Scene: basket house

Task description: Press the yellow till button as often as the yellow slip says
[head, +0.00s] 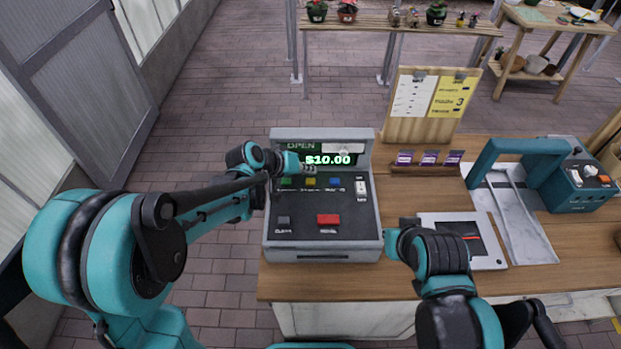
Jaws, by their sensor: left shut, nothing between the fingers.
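The grey till (322,252) stands on the wooden counter, its display (328,160) reading $10.00. Its yellow button (310,182) sits between a green button (286,183) and a blue button (333,182). My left gripper (308,169) is shut and empty, just above and behind the yellow button in the picture; I cannot tell whether it touches anything. The yellow slip (448,97) is clipped beside a white slip (412,96) on a wooden board; it shows a large 3, and its small print is unreadable. My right gripper (408,224) is right of the till, its fingers unclear.
A red button (328,220) and a grey button (284,220) lie lower on the till. A white device with a dark screen (470,235), a teal machine (580,185) and a rack of purple packets (428,167) stand right. Counter front is clear.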

